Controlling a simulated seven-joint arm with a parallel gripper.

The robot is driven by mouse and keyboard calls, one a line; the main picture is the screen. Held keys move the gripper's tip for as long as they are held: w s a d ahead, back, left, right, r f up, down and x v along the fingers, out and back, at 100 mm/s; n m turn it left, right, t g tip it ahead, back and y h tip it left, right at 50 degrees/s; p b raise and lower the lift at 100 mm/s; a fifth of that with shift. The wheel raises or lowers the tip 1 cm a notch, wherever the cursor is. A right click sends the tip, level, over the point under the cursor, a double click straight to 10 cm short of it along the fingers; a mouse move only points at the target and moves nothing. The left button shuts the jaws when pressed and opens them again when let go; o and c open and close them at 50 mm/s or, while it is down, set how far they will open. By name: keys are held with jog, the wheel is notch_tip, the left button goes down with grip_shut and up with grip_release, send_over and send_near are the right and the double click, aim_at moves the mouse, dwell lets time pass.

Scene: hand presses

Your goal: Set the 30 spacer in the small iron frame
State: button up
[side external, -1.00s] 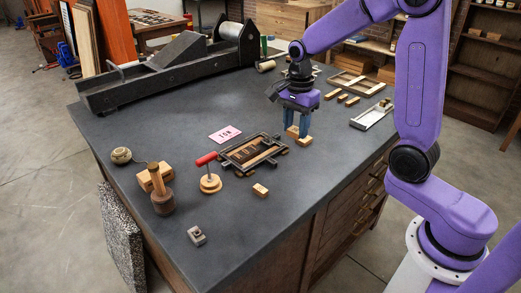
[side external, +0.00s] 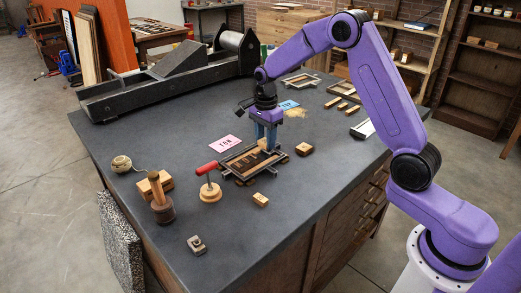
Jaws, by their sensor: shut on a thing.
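The small iron frame (side external: 237,171) lies flat on the dark bench top, with dark and wooden pieces inside it. My gripper (side external: 265,147) points down over the frame's far right part. It is shut on a pale wooden block (side external: 262,143), which I take to be the 30 spacer; no number on it can be read. Whether the block touches the frame or hangs just above it, I cannot tell. The fingers hide part of it and of the frame behind.
A wooden block (side external: 304,149) sits just right of the frame, another (side external: 260,200) in front. A pink card (side external: 226,142) lies behind. A mallet (side external: 161,205) and a long press (side external: 170,75) are farther left.

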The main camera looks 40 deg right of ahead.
aim_at(261, 141)
jog(key=shift+w+f, duration=1.1)
jog(key=shift+f, duration=0.2)
notch_tip(261, 141, down, 3)
jog(key=shift+f, duration=0.15)
jog(key=shift+s+f, duration=0.2)
jog(key=shift+f, duration=0.4)
jog(key=o, duration=1)
jog(key=shift+r, duration=0.1)
notch_tip(261, 141, up, 13)
jog(key=shift+w+r, duration=0.15)
jog(key=shift+w, duration=0.05)
